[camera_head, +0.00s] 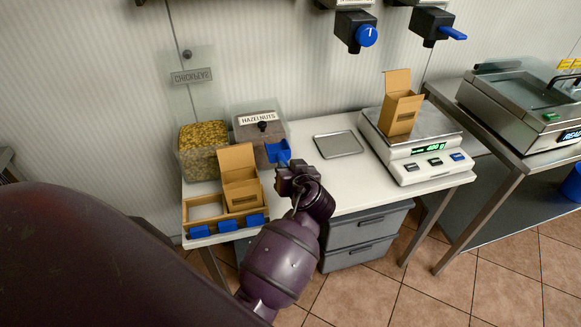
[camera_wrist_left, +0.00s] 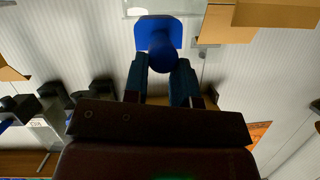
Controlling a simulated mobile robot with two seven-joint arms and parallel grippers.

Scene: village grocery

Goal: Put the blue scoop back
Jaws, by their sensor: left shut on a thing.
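The blue scoop (camera_head: 278,151) is held up by my left gripper (camera_head: 291,167), above the white table just right of the open cardboard box. In the left wrist view the scoop (camera_wrist_left: 158,36) shows between the two dark fingers of the left gripper (camera_wrist_left: 160,85), which are shut on it. A wooden rack (camera_head: 188,228) at the table's front left corner has blue scoops (camera_head: 228,225) at its front. My right gripper does not show in either view.
A bin of chickpeas (camera_head: 202,150) and a hazelnut bin (camera_head: 262,128) stand behind an open cardboard box (camera_head: 240,184). A metal tray (camera_head: 338,144) lies in the middle. A scale (camera_head: 415,145) carries another open box (camera_head: 401,109).

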